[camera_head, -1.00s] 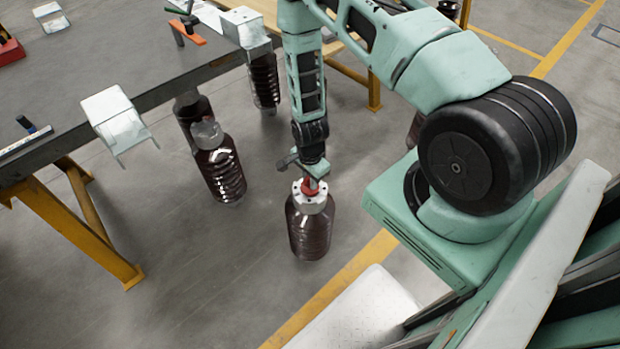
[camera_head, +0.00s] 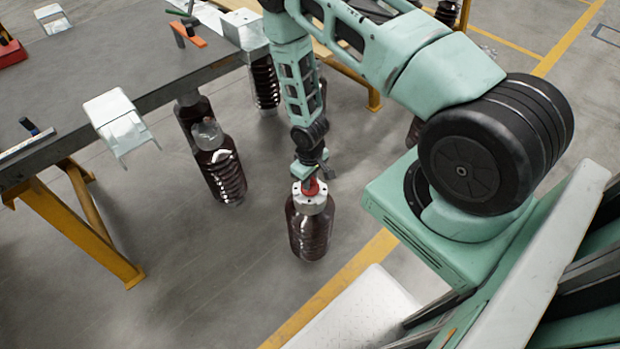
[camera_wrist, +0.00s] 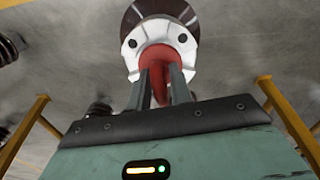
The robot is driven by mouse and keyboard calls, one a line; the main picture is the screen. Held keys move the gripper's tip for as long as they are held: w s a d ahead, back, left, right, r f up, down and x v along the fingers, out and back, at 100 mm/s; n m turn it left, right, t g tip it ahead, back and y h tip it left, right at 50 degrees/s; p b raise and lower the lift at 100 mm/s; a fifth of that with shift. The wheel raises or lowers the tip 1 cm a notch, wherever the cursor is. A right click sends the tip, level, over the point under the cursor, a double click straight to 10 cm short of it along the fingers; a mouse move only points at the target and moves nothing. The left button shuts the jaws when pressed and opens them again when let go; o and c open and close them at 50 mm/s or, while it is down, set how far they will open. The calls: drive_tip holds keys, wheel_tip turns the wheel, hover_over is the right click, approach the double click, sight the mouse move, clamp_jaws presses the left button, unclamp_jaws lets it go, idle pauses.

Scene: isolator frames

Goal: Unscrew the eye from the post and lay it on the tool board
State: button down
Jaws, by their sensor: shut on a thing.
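The post is a dark brown ribbed insulator (camera_head: 310,236) standing upright, with a white metal cap (camera_head: 311,203) on top. The red eye (camera_head: 310,186) sits at the middle of that cap. My gripper (camera_head: 309,176) is directly above it, pointing down. In the wrist view my gripper (camera_wrist: 160,85) has its two fingers closed around the red eye (camera_wrist: 160,58), which still meets the white cap (camera_wrist: 187,48). The fingers hide part of the eye. The tool board cannot be clearly told apart on the grey table (camera_head: 120,60).
Another brown insulator (camera_head: 222,175) stands to the left, with more beside the table. A white bracket (camera_head: 116,118) hangs at the table's front edge. An orange-handled tool (camera_head: 190,38) lies on the table. Yellow table legs (camera_head: 85,235) stand at the left. Floor around the post is clear.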

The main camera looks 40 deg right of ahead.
drive_tip(key=n, duration=0.6)
drive_tip(key=shift+f, duration=0.1)
drive_tip(key=c, duration=1.2)
unclamp_jaws()
wheel_tip(320, 180, up, 17)
drive_tip(key=shift+r+p, duration=0.2)
drive_tip(key=shift+p, duration=0.45)
